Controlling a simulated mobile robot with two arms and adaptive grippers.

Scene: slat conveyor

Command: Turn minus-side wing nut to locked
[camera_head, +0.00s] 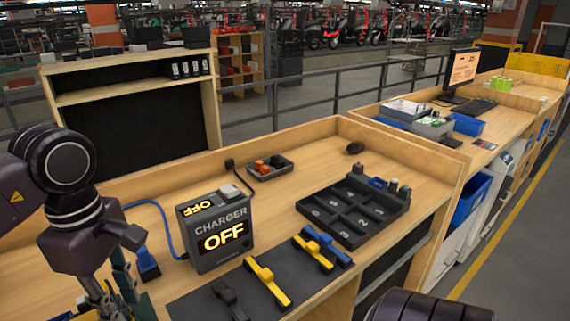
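I cannot make out a wing nut marked as the minus side. A dark charger (218,231) with lit "OFF" readouts stands on the wooden bench, a blue cable running from its left side. A black tray (325,232) with numbered compartments lies to its right, with small red-topped and blue parts along its back edge. My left gripper (108,305) points down at the lower left, in front of and left of the charger; its fingertips run toward the bottom edge, so its opening is unclear. My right gripper is out of view.
Black (229,300), yellow (267,281) and blue (324,246) tools lie on a dark mat. A small bin (270,168) holds orange and dark parts. A raised wooden rim borders the bench; its right back area is mostly clear.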

